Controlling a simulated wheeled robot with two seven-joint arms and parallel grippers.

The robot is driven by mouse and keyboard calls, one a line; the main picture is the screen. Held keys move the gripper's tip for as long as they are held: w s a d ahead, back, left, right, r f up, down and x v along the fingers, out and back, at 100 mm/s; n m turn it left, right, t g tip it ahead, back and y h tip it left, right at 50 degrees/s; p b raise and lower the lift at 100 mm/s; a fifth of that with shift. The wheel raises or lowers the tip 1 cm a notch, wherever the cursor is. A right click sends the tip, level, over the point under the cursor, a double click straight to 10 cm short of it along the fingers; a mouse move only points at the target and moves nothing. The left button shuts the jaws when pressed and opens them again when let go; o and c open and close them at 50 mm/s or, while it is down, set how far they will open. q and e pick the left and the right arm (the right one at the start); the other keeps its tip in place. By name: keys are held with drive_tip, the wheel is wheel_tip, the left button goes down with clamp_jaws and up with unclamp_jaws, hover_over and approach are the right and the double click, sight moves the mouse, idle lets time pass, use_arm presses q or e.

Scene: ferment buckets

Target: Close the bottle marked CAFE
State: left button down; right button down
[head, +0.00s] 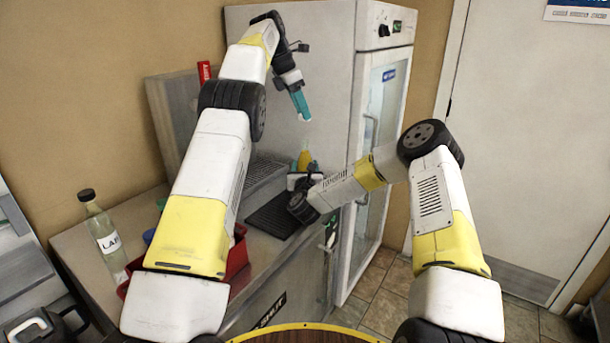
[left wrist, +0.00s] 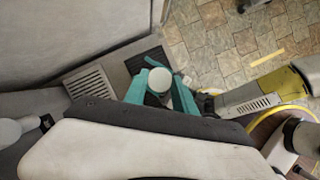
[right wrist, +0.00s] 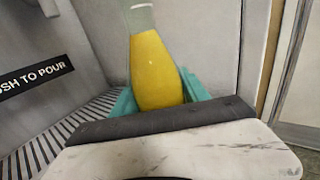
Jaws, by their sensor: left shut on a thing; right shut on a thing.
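My left gripper (head: 303,112) is high above the counter, in front of the large grey cabinet. In the left wrist view its teal fingers are shut on a round white cap (left wrist: 160,81). My right gripper (head: 304,168) is lower, over the counter, shut around a yellow bottle (head: 304,157). In the right wrist view the yellow bottle (right wrist: 156,72) stands upright between the teal fingers, its grey-green neck cut off by the top edge. The cap is above the bottle and apart from it in the head view. No CAFE mark shows on the bottle.
A black drip mat (head: 268,217) lies on the counter below the right gripper. A bottle marked LAB (head: 108,241) with a dark cap and a red crate (head: 238,257) are at the left. A glass-door fridge (head: 385,120) stands behind the right arm.

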use_arm(q)
hover_over(308, 145)
drive_tip(key=a, duration=0.2)
drive_tip(key=shift+w+d+f, duration=0.1)
drive_tip(key=shift+w+f, duration=0.05)
drive_tip(key=shift+f, duration=1.1)
drive_tip(key=shift+w+d+f, duration=0.1)
drive_tip(key=shift+w+f, duration=0.05)
drive_tip(key=shift+f, duration=1.05)
drive_tip(key=shift+f, duration=0.1)
drive_tip(key=shift+f, duration=0.8)
drive_tip(key=shift+f, duration=0.55)
drive_tip(key=shift+w+m, duration=0.25)
drive_tip(key=shift+m, duration=0.45)
drive_tip(key=shift+s+m+g, duration=0.1)
drive_tip(key=shift+m+g, duration=0.5)
drive_tip(key=shift+m, duration=0.3)
